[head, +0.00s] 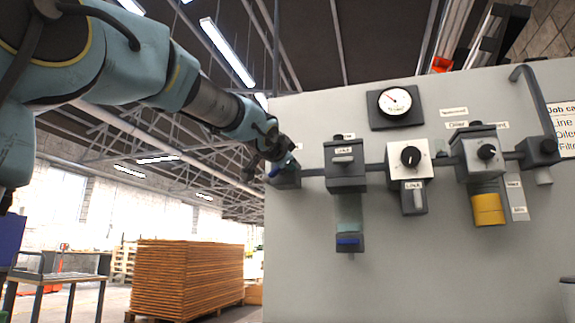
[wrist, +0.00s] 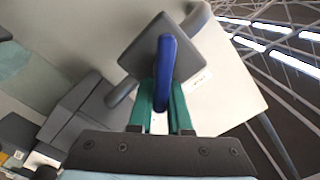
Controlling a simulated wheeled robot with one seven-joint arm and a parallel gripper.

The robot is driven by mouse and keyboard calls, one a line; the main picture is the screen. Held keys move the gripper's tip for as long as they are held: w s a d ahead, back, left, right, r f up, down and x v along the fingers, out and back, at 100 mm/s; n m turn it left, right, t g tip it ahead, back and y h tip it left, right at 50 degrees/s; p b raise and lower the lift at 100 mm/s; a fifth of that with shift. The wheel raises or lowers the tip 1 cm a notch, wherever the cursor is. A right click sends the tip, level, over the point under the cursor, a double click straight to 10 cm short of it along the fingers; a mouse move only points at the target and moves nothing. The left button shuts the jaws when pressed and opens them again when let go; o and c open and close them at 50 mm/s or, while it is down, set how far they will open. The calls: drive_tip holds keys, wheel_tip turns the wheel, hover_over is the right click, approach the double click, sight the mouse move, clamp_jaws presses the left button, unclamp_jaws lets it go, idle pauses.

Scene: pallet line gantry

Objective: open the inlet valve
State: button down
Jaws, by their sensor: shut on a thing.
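The inlet valve (head: 287,180) is a dark grey block at the left end of the pipe line on the panel. In the wrist view, its square grey body (wrist: 143,48) carries a blue lever handle (wrist: 166,58). My gripper (head: 279,163) is at this valve, coming from the upper left. In the wrist view, my gripper (wrist: 163,92) has its green fingers on either side of the blue handle and is shut on it. The handle appears at a slant to the pipe there. The head view shows only a little blue beside the gripper, so the handle's angle is unclear there.
A stack of boards (head: 190,278) stands on the floor at left.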

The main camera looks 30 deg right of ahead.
drive_tip(key=shift+s+d+f+m, duration=0.1)
drive_tip(key=shift+f+m, duration=0.2)
drive_tip(key=shift+m, duration=1.05)
drive_tip(key=shift+s+d+f+m, duration=0.1)
drive_tip(key=shift+f+m, duration=0.15)
drive_tip(key=shift+m, duration=1.15)
drive_tip(key=shift+s+d+f+m, duration=0.1)
drive_tip(key=shift+f+m, duration=0.2)
drive_tip(key=shift+m, duration=1.05)
drive_tip(key=c, duration=0.9)
unclamp_jaws()
drive_tip(key=shift+o, duration=0.2)
drive_tip(key=shift+a, duration=0.1)
drive_tip(key=v, duration=1)
drive_tip(key=shift+s+a, duration=0.25)
